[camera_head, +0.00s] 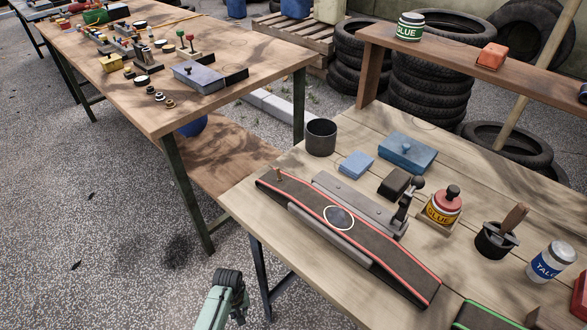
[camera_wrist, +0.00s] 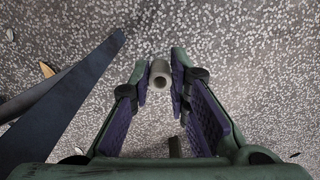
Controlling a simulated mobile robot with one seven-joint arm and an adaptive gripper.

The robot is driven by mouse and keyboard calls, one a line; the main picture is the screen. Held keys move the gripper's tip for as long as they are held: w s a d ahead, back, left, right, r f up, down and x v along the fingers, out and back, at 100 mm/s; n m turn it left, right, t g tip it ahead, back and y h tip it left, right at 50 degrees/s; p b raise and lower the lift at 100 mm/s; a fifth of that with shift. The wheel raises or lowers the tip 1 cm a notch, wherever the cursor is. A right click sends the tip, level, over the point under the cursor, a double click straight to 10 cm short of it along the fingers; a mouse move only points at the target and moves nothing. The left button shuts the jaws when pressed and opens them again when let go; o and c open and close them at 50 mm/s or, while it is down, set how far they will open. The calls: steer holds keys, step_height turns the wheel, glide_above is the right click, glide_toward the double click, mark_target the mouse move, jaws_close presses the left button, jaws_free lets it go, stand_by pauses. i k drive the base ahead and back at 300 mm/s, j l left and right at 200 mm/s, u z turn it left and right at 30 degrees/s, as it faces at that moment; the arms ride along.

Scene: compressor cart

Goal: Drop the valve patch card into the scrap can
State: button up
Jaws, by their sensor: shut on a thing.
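The scrap can appears to be the dark grey open can (camera_head: 321,138) at the back left corner of the near bench. In the wrist view, my gripper (camera_wrist: 161,77) is shut on a small grey-beige tube-like piece (camera_wrist: 160,74) between its fingertips, above the gravel ground. I cannot tell whether this piece belongs to the valve patch card. No card is clearly identifiable. A dark inner tube with red edges (camera_head: 395,258) lies on the bench, with a white-ringed round patch (camera_head: 339,217) and a brass valve stem at its far end.
A second cluttered table (camera_head: 215,50) is at left. A dark table leg (camera_wrist: 60,105) crosses the wrist view's left.

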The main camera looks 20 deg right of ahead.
mark_target(314, 154)
steer(key=i+j, duration=0.8)
steer(key=i+j+z, duration=0.1)
steer(key=z, duration=0.4)
steer(key=i+j+z, duration=0.15)
steer(key=z, duration=0.35)
